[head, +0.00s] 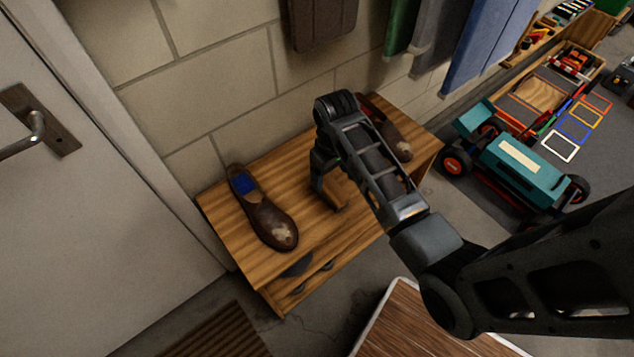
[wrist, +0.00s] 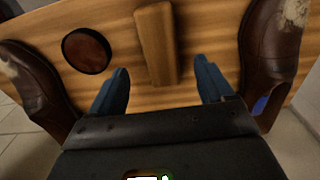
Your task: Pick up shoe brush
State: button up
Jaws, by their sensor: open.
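The shoe brush (wrist: 156,45) is a light wooden block lying on the wooden bench (wrist: 205,30). In the head view the brush (head: 343,191) shows partly behind my arm, on the bench top (head: 225,215). My gripper (wrist: 161,67) is open, its two blue fingers apart. In the wrist view the near end of the brush lies between the fingertips, with a gap on each side. In the head view my gripper (head: 318,182) points down over the bench, its fingertips mostly hidden. I cannot tell its exact height above the bench.
A brown shoe (head: 264,212) with a blue patch inside stands left of the brush. Another brown shoe (head: 394,135) stands to the right. A round dark brown disc (wrist: 87,50) lies near the brush. A brick wall (head: 215,85) rises behind. A teal toy car (head: 520,170) stands beyond the bench.

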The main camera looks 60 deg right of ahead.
aim_at(329, 185)
jog(key=shift+w+d+r, duration=0.15)
jog(key=shift+w, duration=0.25)
jog(key=shift+w+f, duration=0.1)
jog(key=shift+f, duration=0.15)
jog(key=f, duration=0.4)
jog(key=s+f, duration=0.1)
jog(key=f, duration=0.2)
jog(key=shift+a+f, duration=0.1)
jog(key=shift+a, duration=0.1)
jog(key=shift+c, duration=0.3)
jog(key=c, duration=1)
